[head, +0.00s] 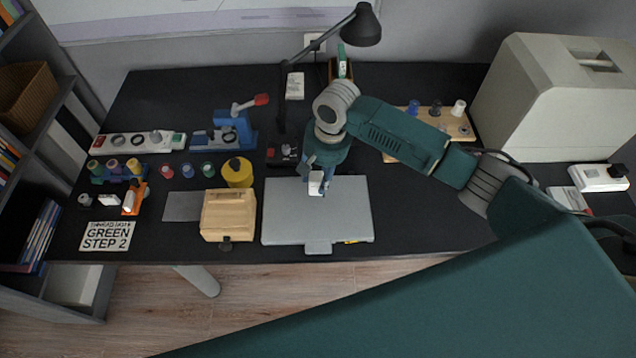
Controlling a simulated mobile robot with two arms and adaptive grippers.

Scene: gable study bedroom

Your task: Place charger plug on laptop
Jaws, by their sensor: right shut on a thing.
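The laptop (300,234) is a closed flat grey slab near the desk's front edge, in the middle of the head view. My right gripper (316,189) points down over the laptop's upper middle part. It is shut on a small white charger plug (315,181). I cannot tell whether the plug touches the lid or hangs just above it. The gripper's fingers hide part of the plug. My left gripper is not in view.
A wooden box (228,215) stands left of the laptop, with a yellow round container (237,172) behind it. A black lamp (362,28) rises behind my right arm. A large beige case (545,100) fills the right. Bare desk (430,215) lies right of the laptop.

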